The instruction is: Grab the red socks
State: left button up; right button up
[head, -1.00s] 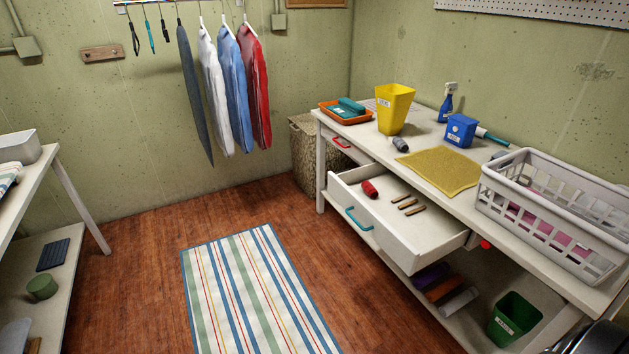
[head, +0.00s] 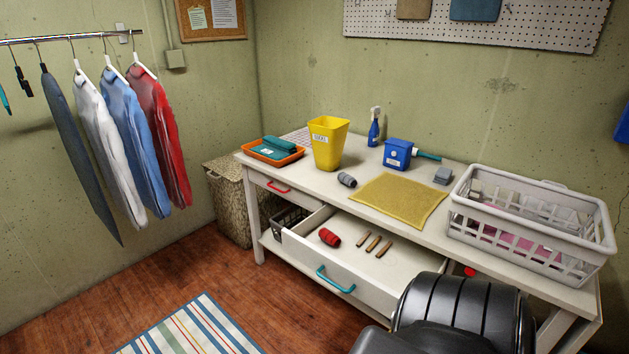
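The red socks (head: 330,237), rolled into a small bundle, lie in the open drawer (head: 345,265) of the white table, near its left side. Several small wooden pegs lie to their right in the same drawer. The drawer has a teal handle (head: 335,281) on its front. A black part of my arm covers the drawer's right front end at the bottom right. Neither of my grippers shows, and nothing touches the socks.
On the white table (head: 400,220) are a yellow bin (head: 328,143), a grey roll (head: 347,180), a yellow mat (head: 398,201), a blue box (head: 397,153) and a white basket (head: 530,222). A wicker hamper (head: 228,200) stands left of the table. Floor is open at the lower left.

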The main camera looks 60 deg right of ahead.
aim_at(332, 238)
jog(key=z, duration=0.35)
jog(key=i, duration=0.75)
jog(key=z, duration=1.2)
jog(key=i, duration=0.5)
jog(key=z, duration=0.55)
